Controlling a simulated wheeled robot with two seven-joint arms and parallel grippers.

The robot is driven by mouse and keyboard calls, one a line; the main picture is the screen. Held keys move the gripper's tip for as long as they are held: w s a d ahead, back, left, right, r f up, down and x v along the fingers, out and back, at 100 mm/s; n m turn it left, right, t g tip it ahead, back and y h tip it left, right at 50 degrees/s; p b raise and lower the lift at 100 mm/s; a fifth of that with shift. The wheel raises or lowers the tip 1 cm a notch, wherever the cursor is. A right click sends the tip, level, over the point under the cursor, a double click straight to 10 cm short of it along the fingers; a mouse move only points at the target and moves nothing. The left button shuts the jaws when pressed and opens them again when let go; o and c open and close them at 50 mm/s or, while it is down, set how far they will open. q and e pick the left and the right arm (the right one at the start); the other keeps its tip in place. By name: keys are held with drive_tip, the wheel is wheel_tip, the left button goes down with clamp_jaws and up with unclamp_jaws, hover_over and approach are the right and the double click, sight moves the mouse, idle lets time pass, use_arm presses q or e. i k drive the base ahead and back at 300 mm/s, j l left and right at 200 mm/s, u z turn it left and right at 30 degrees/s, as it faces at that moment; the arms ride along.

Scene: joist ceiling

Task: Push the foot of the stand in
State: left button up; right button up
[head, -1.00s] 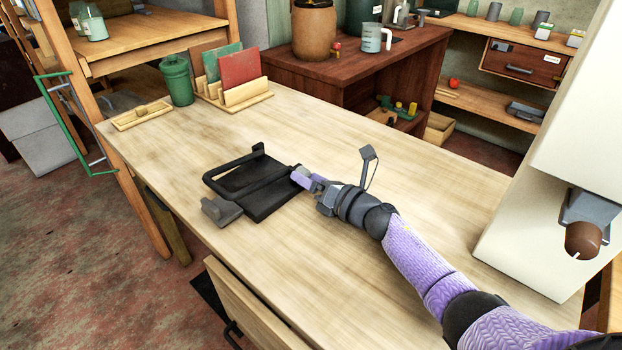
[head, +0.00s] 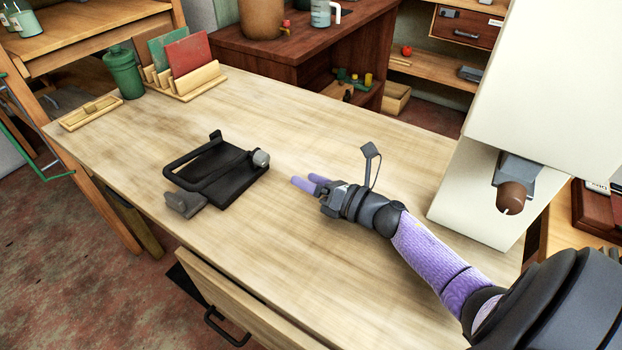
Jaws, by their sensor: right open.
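The stand (head: 218,172) is a black folding frame lying low on the wooden table, left of the middle in the head view. It has a flat plate, a bar along its left side, a grey block (head: 183,204) at its near left corner and a round grey knob (head: 261,158) at its right end. I cannot tell which part is its foot. My right gripper (head: 303,184) is open and empty, its two purple fingers pointing left at the stand. A gap of bare table lies between the fingertips and the stand. My left gripper is not in view.
The wooden table (head: 330,255) is clear around the stand. A green canister (head: 123,73), a file rack with folders (head: 187,80) and a small wooden tray (head: 91,112) stand at its far left. A large white machine (head: 478,190) stands at the right. A drawer (head: 235,300) juts out at the front.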

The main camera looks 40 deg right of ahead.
sight(187, 195)
drive_tip(key=k+j, duration=1.25)
